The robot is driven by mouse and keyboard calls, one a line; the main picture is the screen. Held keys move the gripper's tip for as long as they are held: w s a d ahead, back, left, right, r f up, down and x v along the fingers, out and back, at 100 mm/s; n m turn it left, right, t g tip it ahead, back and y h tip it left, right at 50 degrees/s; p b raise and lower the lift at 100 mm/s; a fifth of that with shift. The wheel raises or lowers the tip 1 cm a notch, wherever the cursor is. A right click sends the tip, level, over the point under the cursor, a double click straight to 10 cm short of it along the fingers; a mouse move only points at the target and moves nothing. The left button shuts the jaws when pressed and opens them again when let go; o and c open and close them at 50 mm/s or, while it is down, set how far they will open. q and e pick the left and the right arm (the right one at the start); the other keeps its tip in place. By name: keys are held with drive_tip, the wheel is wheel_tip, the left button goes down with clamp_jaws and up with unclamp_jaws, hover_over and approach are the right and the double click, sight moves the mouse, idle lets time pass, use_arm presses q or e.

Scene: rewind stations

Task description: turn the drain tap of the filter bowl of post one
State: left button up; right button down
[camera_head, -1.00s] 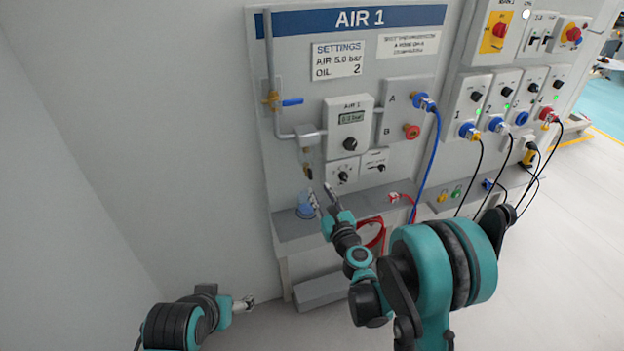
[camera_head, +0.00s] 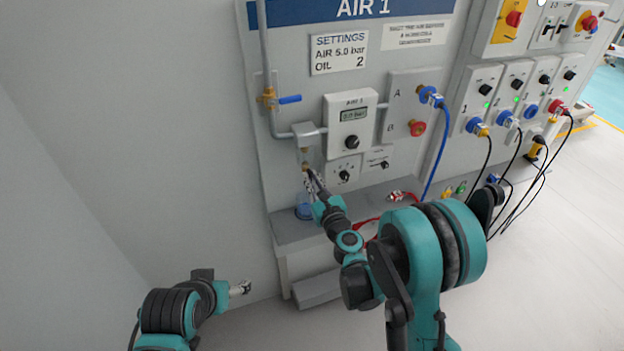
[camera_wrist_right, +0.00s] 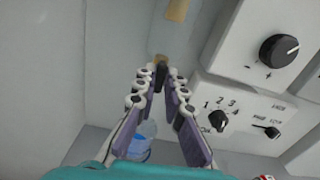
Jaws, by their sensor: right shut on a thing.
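The filter bowl (camera_head: 305,156) of the AIR 1 post hangs under the grey pipe fitting on the panel. In the right wrist view the clear bowl (camera_wrist_right: 174,35) has amber parts inside. My right gripper (camera_head: 308,176) is directly below the bowl, pointing up. In its wrist view my right gripper (camera_wrist_right: 161,82) has its fingertips closed on the small dark drain tap (camera_wrist_right: 160,76) at the bowl's bottom; the fingers hide most of the tap. My left gripper (camera_head: 240,288) is low at the left, away from the panel; its jaws are too small to read.
A blue-tinted cup (camera_head: 304,211) stands on the grey shelf (camera_head: 290,232) beneath the bowl. The regulator box (camera_head: 351,128) and knob plates (camera_head: 344,173) are close on the right. A red hose (camera_head: 366,228) lies on the shelf. Left of the panel is bare wall.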

drive_tip(key=shift+n, duration=0.4)
drive_tip(key=shift+a+f+n, duration=0.1)
drive_tip(key=shift+n, duration=3.95)
drive_tip(key=shift+a+f+n, duration=0.1)
drive_tip(key=shift+n, duration=3.95)
drive_tip(key=c, duration=1.6)
unclamp_jaws()
